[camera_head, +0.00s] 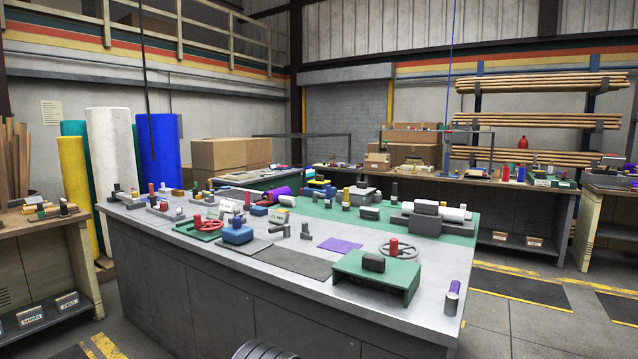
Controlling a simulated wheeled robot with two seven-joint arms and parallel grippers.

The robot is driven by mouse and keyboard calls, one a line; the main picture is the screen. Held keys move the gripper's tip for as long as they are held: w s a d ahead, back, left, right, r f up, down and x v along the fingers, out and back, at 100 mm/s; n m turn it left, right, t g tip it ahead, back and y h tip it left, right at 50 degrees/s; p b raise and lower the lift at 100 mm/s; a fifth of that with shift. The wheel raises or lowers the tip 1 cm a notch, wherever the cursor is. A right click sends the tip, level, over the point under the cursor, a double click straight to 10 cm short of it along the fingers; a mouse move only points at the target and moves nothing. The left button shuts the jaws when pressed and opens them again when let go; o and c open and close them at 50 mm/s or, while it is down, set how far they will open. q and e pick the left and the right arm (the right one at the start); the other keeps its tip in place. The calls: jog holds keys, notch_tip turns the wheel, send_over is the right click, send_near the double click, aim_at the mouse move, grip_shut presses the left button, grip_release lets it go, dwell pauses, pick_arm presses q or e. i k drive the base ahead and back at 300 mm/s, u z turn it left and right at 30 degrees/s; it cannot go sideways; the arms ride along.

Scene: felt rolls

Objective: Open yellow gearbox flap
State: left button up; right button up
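I cannot make out a yellow gearbox flap for certain in the head view. The large grey workbench (200,275) carries many small parts. A small yellow piece (346,195) stands upright near its back middle, too small to identify. A grey block assembly with a white cylinder (455,214) sits at the back right of the bench. A green platform (378,273) with a dark block on top stands at the front right. Neither of my grippers is in view.
Tall felt rolls, yellow (73,190), white (113,150) and blue (160,150), stand behind the left side. Side benches stand left and right. Open floor (520,325) lies at the right.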

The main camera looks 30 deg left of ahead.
aim_at(319, 178)
jog(key=z, duration=0.55)
jog(key=k, duration=0.65)
jog(key=z, duration=0.35)
jog(key=i, duration=2.05)
jog(key=u, duration=0.4)
jog(key=i, duration=2.65)
jog(key=u, duration=0.35)
jog(key=i, duration=2.55)
jog(key=u, duration=0.8)
jog(key=i, duration=1.65)
jog(key=u, duration=1.65)
jog(key=i, duration=1.25)
jog(key=u, duration=1)
